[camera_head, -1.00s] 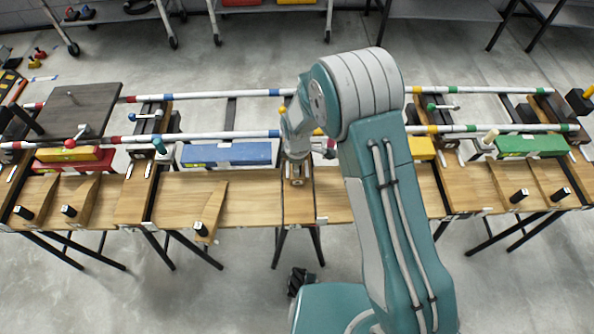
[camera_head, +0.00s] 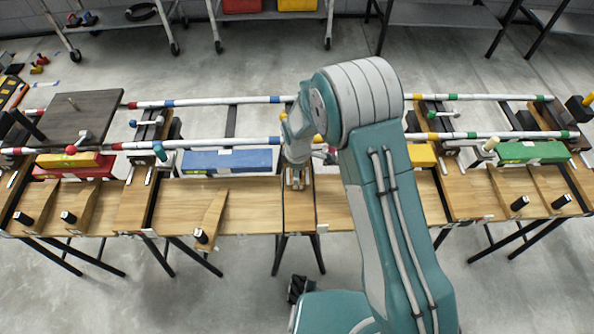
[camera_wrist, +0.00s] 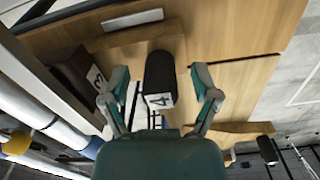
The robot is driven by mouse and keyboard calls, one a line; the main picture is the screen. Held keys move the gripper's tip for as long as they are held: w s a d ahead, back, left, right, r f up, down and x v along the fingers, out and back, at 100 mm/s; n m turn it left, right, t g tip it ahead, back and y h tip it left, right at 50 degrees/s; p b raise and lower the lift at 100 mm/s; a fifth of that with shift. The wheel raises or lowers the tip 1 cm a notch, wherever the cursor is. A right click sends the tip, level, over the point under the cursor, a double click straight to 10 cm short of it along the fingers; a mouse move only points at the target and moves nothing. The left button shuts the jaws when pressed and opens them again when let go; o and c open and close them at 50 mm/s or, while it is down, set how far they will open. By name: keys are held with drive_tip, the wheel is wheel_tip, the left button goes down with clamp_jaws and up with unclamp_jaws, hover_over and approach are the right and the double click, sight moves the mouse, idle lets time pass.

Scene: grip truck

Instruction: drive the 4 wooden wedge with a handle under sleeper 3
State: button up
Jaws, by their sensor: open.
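My gripper (camera_wrist: 160,74) is open in the wrist view, with one finger on each side of a black handle. The handle (camera_wrist: 159,98) has a white end label reading 4, and it belongs to wedge 4. I see no clear contact between the fingers and the handle. A dark block (camera_wrist: 75,72) with a label reading 3, seemingly sleeper 3, lies left of the handle. In the head view my gripper (camera_head: 296,180) points down over the middle of the wooden bench; there it and my arm hide most of wedge 4.
Other wedges with black handles lie on the bench (camera_head: 260,208), one left of centre (camera_head: 207,222). A blue block (camera_head: 228,160) and a green block (camera_head: 530,152) stand behind. White rails (camera_head: 235,142) run along the back. My arm hides part of the bench right of centre.

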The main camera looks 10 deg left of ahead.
wheel_tip(320, 180, up, 12)
drive_tip(key=shift+f, duration=0.1)
idle(0.5)
